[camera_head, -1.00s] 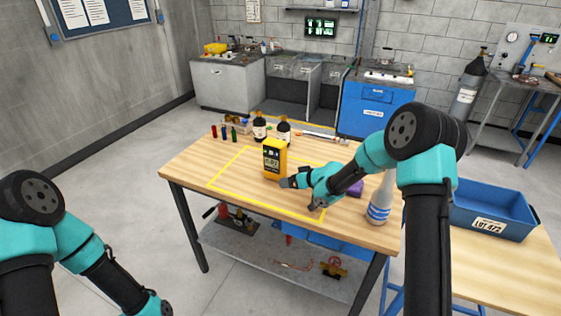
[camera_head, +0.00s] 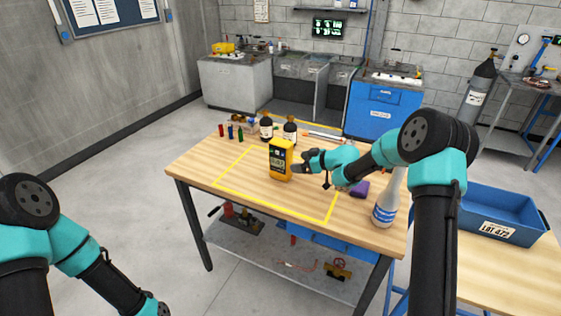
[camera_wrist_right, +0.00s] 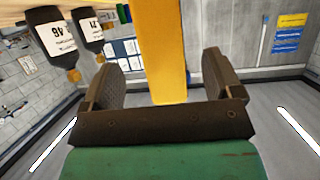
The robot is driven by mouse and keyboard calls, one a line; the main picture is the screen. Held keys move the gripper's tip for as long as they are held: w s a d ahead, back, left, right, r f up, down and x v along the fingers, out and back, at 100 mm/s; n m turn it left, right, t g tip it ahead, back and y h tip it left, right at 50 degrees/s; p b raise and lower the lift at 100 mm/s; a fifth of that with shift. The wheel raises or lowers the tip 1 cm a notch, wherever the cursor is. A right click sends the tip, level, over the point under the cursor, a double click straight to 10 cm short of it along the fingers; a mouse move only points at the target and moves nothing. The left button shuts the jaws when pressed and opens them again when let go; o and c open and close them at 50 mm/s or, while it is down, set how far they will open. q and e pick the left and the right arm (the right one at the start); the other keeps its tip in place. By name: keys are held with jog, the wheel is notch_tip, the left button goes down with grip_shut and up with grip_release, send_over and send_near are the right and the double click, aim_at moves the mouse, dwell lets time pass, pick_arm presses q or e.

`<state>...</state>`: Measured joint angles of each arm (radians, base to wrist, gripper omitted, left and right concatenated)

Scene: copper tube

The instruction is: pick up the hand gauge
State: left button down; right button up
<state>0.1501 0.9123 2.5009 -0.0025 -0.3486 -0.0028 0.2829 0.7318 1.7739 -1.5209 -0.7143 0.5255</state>
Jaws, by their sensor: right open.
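The hand gauge is a yellow upright block (camera_head: 281,160) with a dark display. It stands on the wooden table inside the yellow outline. My right gripper (camera_head: 301,167) is at its right side, at about the height of its body. In the right wrist view, the yellow gauge (camera_wrist_right: 163,45) shows between the two open fingers of my right gripper (camera_wrist_right: 160,82), with a gap on each side. Its display is hidden there. My left arm shows at the lower left of the head view; its fingers are out of frame.
Two dark labelled bottles (camera_head: 290,130) and several small coloured vials (camera_head: 231,132) stand behind the gauge. A blue bin (camera_head: 500,212) stands on the side table. The table's front left is clear.

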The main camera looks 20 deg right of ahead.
aim_at(291, 161)
jog(key=shift+w+a+f, duration=0.1)
jog(key=shift+w+a, duration=0.05)
jog(key=shift+x, duration=3.15)
jog(key=shift+c, duration=0.2)
jog(key=c, duration=1.4)
jog(key=shift+o, duration=0.2)
